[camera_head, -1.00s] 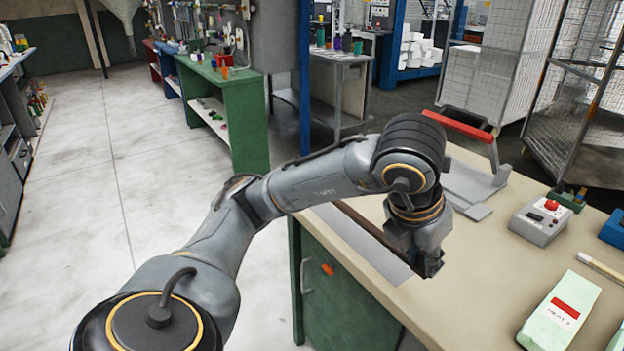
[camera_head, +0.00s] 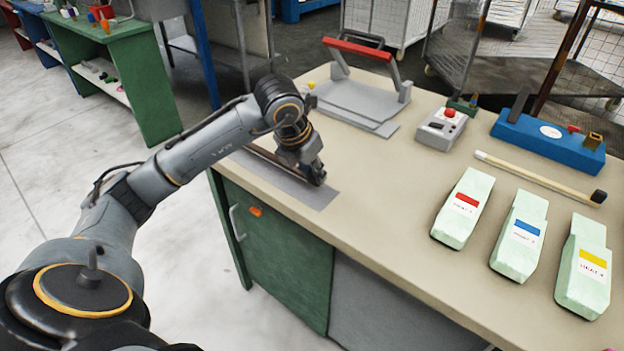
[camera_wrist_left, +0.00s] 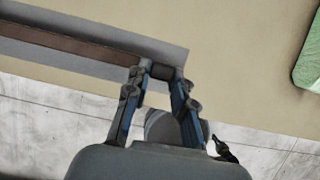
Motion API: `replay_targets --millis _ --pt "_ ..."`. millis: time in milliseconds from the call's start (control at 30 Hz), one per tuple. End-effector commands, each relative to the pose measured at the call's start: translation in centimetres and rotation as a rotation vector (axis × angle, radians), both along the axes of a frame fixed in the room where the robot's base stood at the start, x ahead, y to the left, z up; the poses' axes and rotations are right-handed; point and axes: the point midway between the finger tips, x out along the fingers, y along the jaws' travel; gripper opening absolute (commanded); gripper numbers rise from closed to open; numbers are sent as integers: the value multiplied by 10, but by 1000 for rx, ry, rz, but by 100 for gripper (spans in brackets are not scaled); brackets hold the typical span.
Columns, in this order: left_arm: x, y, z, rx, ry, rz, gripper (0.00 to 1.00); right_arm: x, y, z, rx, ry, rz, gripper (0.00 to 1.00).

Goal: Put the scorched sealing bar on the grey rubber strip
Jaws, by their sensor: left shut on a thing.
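The scorched sealing bar is a long, thin brown bar with a dark end. In the head view the sealing bar (camera_head: 262,155) lies along the grey rubber strip (camera_head: 313,196) at the bench's left edge, partly behind my gripper. My left gripper (camera_head: 316,178) points down at its near end. In the left wrist view the fingers (camera_wrist_left: 165,78) are shut on the dark end of the bar (camera_wrist_left: 75,42), and the strip (camera_wrist_left: 150,45) shows alongside it. I cannot tell whether the bar touches the strip or is just above it. My right gripper is out of view.
A grey press with a red handle (camera_head: 357,48) stands behind the strip. A grey box with a red button (camera_head: 441,128), a blue device (camera_head: 548,142), a pale rod (camera_head: 540,178) and several light green packs (camera_head: 518,240) are to the right. The bench middle is clear.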

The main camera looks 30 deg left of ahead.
Motion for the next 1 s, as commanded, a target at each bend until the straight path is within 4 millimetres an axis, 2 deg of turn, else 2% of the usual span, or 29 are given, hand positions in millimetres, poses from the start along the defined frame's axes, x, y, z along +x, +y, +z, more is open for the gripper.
replay_targets --millis 100,200,467,500,600,867,1000 --pt "-1 1 -18 0 6 1 0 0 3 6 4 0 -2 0" --pt "-1 1 -27 -1 3 2 0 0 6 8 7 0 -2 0" --pt "0 0 -30 0 -1 1 0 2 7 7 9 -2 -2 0" --pt "0 0 -30 0 0 1 30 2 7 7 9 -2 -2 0" --pt "0 0 -30 0 1 1 47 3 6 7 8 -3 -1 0" --pt "0 0 -30 0 1 1 47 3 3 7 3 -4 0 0" --pt "-3 0 -22 0 -1 1 47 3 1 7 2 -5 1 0"
